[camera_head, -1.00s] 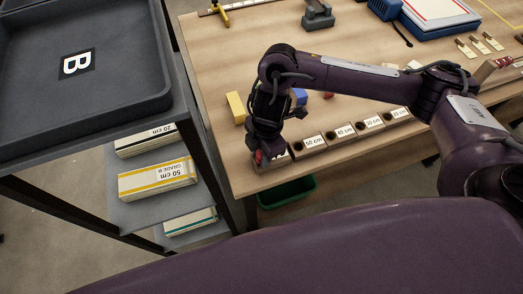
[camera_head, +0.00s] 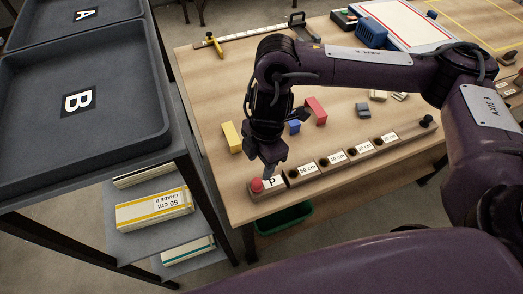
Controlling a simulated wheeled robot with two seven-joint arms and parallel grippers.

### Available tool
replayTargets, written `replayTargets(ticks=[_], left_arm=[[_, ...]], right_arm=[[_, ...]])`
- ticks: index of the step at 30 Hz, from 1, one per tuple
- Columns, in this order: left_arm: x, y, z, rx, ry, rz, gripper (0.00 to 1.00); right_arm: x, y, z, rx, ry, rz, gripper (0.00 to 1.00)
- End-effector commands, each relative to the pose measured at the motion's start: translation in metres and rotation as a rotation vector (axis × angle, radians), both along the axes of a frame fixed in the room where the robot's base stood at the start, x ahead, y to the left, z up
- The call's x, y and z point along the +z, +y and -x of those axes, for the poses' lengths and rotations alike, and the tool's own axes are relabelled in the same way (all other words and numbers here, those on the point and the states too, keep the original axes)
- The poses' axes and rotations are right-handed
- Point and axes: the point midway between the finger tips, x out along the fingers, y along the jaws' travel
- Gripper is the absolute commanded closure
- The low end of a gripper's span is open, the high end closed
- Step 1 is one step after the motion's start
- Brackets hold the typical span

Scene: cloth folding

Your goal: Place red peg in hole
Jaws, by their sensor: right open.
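The red peg (camera_head: 257,185) stands in the leftmost wooden block (camera_head: 266,193), which has a white label with a P. Only its rounded red top shows, so I cannot tell how deep it sits. My right gripper (camera_head: 270,166) is open and empty, just above and behind the peg and apart from it. It points down at the front left corner of the table. My left gripper is not in view.
More labelled blocks with dark holes (camera_head: 324,163) run right along the table's front edge (camera_head: 340,184). A yellow block (camera_head: 231,137), a blue block (camera_head: 294,127) and a red block (camera_head: 316,110) lie behind. A shelf with tray B (camera_head: 120,105) stands left.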

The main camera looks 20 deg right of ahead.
Motion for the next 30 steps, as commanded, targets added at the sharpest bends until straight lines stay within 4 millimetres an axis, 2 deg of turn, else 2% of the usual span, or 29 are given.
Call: replayTargets(ticks=[3,9,30], left_arm=[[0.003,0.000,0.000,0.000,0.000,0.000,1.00],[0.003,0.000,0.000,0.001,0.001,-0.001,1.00],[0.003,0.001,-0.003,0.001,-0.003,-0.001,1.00]], right_arm=[[0.017,-0.002,-0.001,0.002,-0.004,0.001,0.51],[0.027,-0.003,0.000,0.000,0.000,0.001,0.51],[0.027,-0.003,0.000,0.001,0.001,0.000,0.51]])
